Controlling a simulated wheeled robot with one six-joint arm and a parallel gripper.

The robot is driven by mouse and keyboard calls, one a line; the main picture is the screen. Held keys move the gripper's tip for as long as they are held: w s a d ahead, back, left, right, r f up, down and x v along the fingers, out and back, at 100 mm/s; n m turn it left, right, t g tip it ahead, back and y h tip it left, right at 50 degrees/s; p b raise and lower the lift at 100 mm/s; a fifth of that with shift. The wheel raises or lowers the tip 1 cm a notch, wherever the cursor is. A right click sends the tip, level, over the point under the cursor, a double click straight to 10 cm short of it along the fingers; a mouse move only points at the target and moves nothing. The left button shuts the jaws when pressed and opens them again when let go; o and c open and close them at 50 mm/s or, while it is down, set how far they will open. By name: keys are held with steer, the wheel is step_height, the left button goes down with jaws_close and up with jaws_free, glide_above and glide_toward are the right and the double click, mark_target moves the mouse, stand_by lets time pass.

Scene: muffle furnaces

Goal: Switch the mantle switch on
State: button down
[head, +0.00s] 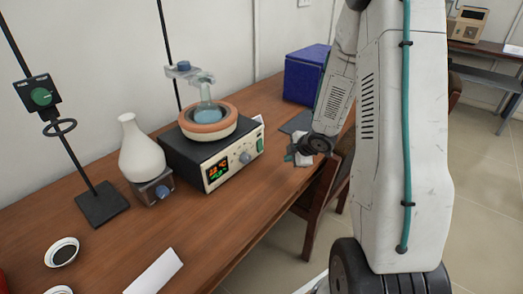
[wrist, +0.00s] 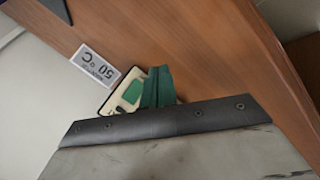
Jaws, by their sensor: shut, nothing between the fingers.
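The heating mantle (head: 208,122) is an orange-brown ring on a dark box with a cream front panel, with a glass flask seated in it. Its panel has a lit display (head: 218,171), a grey knob (head: 246,157) and a green switch (head: 260,145) at the right end. My gripper (head: 290,155) is to the right of the switch, apart from it in the head view. In the wrist view its teal fingers (wrist: 158,88) are together and empty. A cream piece with a green part (wrist: 132,92) shows beside them, partly hidden; I cannot tell whether they touch.
A card reading 50 °C (wrist: 93,68) is close by in the wrist view. A blue box (head: 307,75) stands behind my gripper.

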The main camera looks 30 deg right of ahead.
mark_target(260, 146)
steer(key=shift+f, duration=0.1)
stand_by(0.3)
steer(key=shift+w+a+f, duration=0.2)
steer(key=shift+w+a, duration=0.3)
steer(key=shift+w, duration=0.85)
steer(key=shift+w+a+f, duration=0.15)
steer(key=shift+w+a, duration=0.35)
steer(key=shift+w, duration=0.9)
steer(key=shift+w+a+f, duration=0.2)
steer(key=shift+w+a, duration=0.3)
steer(key=shift+w, duration=0.85)
steer(key=shift+w, duration=0.1)
steer(key=shift+w+a, duration=0.15)
steer(key=shift+w, duration=0.15)
steer(key=shift+w+a, duration=0.1)
steer(key=shift+w, duration=0.2)
steer(key=shift+s+d, duration=0.3)
steer(key=shift+s, duration=0.4)
steer(key=shift+s, duration=0.1)
